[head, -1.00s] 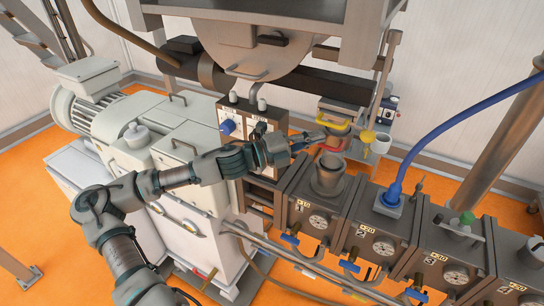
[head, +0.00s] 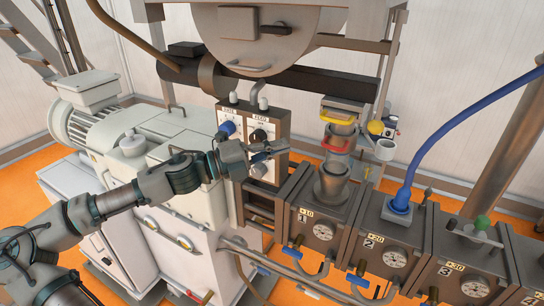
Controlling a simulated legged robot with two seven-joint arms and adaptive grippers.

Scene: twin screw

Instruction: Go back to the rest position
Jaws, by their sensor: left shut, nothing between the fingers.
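My left gripper (head: 272,150) is shut and empty. It is held in the air in front of the control panel (head: 265,130) with its knobs, its fingertips pointing right. My left arm (head: 130,199) comes in from the lower left, in front of the white machine housing. The fingers stand apart from the red and yellow handles at the feed port. My right gripper is not in the view.
A row of numbered metal boxes with gauges (head: 323,232) runs along the lower right. An open metal cup (head: 332,180) stands on the first box. A blue hose (head: 420,150) rises from the second. A yellow handle (head: 338,117) and a red handle (head: 334,147) sit behind.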

